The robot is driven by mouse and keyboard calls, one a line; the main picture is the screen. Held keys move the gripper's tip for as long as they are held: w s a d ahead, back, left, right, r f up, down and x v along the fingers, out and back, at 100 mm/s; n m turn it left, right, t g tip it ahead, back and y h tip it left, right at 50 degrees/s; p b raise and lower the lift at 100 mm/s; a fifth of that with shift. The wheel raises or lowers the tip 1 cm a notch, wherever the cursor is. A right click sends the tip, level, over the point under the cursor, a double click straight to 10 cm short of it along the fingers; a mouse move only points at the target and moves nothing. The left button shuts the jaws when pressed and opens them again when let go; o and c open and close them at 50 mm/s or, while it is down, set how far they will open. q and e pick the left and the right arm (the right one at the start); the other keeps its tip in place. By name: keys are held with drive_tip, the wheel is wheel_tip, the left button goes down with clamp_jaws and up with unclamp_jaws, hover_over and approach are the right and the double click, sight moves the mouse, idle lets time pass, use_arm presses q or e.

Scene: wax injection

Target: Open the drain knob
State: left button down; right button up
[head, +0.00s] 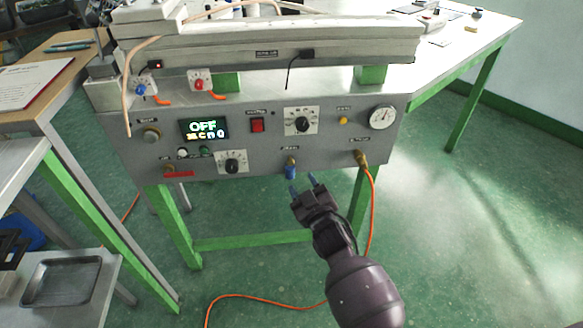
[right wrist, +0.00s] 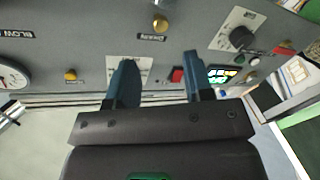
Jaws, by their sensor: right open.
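In the right wrist view, which is upside down, the brass fitting (right wrist: 160,23) shows beside the DRAIN label (right wrist: 152,37), near the top edge. My right gripper (head: 303,184) is open and empty, just below and slightly right of the drain knob in the head view. Its two blue fingers (right wrist: 157,75) point toward the panel. Whether a finger touches the knob cannot be told. My left gripper is not in view.
An orange hose (head: 371,200) hangs from a brass fitting (head: 360,157) right of the knob. Green legs (head: 175,225) stand below; a tray (head: 62,281) lies at lower left.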

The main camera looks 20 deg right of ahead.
sight(291, 163)
drive_tip(key=w, duration=0.3)
drive_tip(key=w+b, duration=0.1)
drive_tip(key=w, duration=0.3)
drive_tip(key=shift+d+f, duration=0.1)
drive_tip(key=shift+f, duration=0.1)
drive_tip(key=shift+w+b, duration=0.2)
drive_tip(key=shift+b, duration=0.1)
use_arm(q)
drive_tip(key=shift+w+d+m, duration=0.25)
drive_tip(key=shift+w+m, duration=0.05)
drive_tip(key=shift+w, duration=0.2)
use_arm(e)
drive_tip(key=shift+w+r, duration=0.15)
drive_tip(key=shift+w, duration=0.1)
clamp_jaws()
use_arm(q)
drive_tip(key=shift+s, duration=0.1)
